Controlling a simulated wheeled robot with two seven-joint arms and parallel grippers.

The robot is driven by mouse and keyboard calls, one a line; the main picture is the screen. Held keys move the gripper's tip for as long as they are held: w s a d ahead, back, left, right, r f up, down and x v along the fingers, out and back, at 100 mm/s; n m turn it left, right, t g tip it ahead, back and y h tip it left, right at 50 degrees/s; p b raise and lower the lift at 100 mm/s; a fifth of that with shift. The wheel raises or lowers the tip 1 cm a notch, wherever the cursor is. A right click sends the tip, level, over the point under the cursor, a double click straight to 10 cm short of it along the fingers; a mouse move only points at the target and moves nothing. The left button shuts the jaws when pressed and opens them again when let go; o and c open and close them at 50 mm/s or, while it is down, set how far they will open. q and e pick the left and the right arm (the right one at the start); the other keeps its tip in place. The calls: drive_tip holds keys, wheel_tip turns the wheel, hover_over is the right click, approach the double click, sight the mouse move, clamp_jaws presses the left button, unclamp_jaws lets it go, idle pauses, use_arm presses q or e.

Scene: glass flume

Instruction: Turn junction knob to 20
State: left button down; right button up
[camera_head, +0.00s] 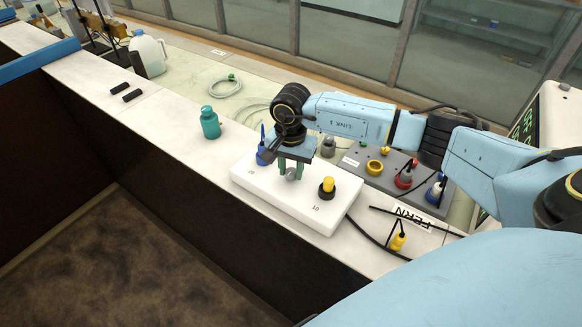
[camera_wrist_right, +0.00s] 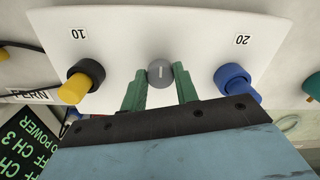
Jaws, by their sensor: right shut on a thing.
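The junction box is a white block (camera_head: 259,184) on the bench, also seen in the wrist view (camera_wrist_right: 200,30). Its round grey knob (camera_wrist_right: 160,73) sits midway between a yellow plug (camera_wrist_right: 80,82) by the printed 10 and a blue plug (camera_wrist_right: 233,82) by the printed 20. A short pale mark on the knob stands about upright in the wrist view, toward neither number. My right gripper (camera_head: 291,172) comes down on the knob from above. Its green fingers (camera_wrist_right: 160,84) are shut on the knob's sides. My left gripper is not in view.
A grey panel (camera_head: 352,159) with several coloured plugs stands behind the box, with cables nearby. A teal bottle (camera_head: 210,124) stands to the left. A loose yellow plug (camera_head: 398,242) lies near a FERN label (camera_head: 413,217). The bench front edge is close to the box.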

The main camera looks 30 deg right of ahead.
idle(0.3)
drive_tip(key=m+b, duration=0.2)
drive_tip(key=m, duration=0.2)
drive_tip(key=shift+w, duration=0.1)
drive_tip(key=m+b, duration=0.2)
drive_tip(key=m, duration=0.2)
drive_tip(key=m+b, duration=0.1)
drive_tip(key=m, duration=0.4)
drive_tip(key=shift+w, duration=0.1)
drive_tip(key=m, duration=0.4)
drive_tip(key=shift+r+m+b, duration=0.1)
drive_tip(key=shift+m+b, duration=0.3)
drive_tip(key=o, duration=1)
